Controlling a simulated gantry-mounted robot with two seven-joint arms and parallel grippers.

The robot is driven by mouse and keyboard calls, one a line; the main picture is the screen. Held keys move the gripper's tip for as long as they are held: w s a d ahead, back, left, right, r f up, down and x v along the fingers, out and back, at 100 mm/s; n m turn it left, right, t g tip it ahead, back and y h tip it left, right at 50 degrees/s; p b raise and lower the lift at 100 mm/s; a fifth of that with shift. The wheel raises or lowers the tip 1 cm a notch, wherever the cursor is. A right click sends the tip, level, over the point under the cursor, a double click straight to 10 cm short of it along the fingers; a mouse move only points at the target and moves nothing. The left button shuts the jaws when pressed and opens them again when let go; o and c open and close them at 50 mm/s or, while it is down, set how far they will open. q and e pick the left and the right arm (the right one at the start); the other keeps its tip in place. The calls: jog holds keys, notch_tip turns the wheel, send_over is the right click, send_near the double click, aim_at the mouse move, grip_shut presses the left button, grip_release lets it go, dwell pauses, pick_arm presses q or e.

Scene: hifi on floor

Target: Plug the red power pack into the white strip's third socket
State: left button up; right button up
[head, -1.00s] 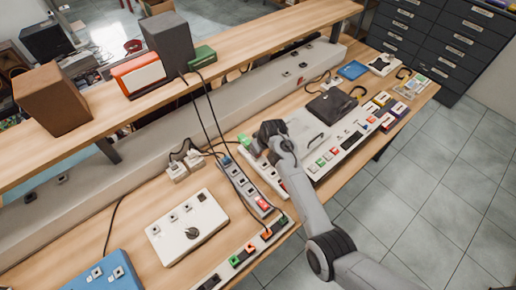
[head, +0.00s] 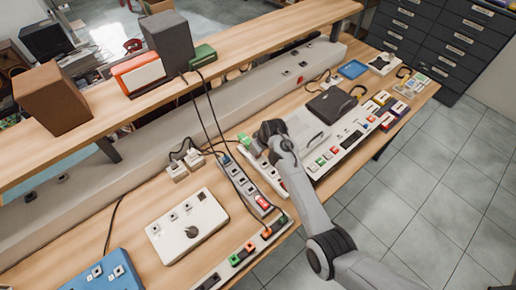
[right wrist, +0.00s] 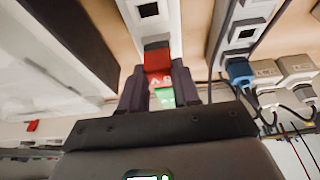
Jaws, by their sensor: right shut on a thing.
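My right gripper (right wrist: 159,88) is shut on the red power pack (right wrist: 158,60), which sits between its two dark fingers in the right wrist view. The pack is over the white strip (right wrist: 152,28); I cannot tell whether it is seated in a socket. An open socket (right wrist: 148,10) shows farther up the strip. A green block (right wrist: 164,97) shows just below the pack, between the fingers. In the head view my right gripper (head: 268,132) covers the far part of the white strip (head: 266,174) and hides the pack. My left gripper is not in view.
A white panel (head: 187,226) lies left; a long white switch panel (head: 345,143) lies right.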

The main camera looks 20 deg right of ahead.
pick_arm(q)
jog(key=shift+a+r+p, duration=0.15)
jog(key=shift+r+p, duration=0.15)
pick_arm(e)
jog(key=shift+f, duration=0.1)
dwell(0.3)
dwell(0.6)
pick_arm(q)
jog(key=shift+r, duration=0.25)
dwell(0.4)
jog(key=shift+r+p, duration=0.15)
jog(key=shift+p, duration=0.25)
dwell(0.3)
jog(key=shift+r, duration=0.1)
dwell(0.6)
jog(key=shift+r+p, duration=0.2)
jog(key=shift+p, duration=0.1)
pick_arm(e)
jog(key=shift+f, duration=0.1)
dwell(0.3)
jog(key=o, duration=1.1)
jog(key=shift+c, duration=0.2)
